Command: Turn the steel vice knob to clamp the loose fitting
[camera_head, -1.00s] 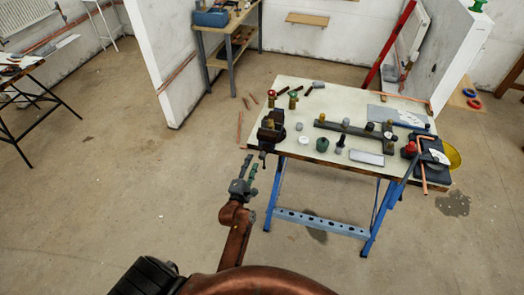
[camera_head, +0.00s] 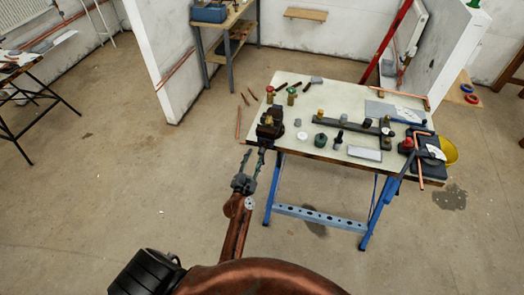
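A dark vice (camera_head: 269,130) is mounted at the near left corner of the workbench (camera_head: 345,88). A small brass-coloured piece (camera_head: 267,119) shows at its jaws; I cannot tell how firmly it sits. The steel knob is too small to make out clearly at the vice's near side. My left gripper (camera_head: 254,158) is just in front of and below the vice, its two fingers apart and pointing at it. Nothing shows between the fingers; I cannot tell whether a fingertip touches the vice. My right gripper is not in view.
Behind the vice stand red-topped (camera_head: 270,94) and green-topped (camera_head: 292,95) brass valves. A dark bar tool (camera_head: 350,125), a green round part (camera_head: 320,139) and a pale block (camera_head: 364,153) lie to the right.

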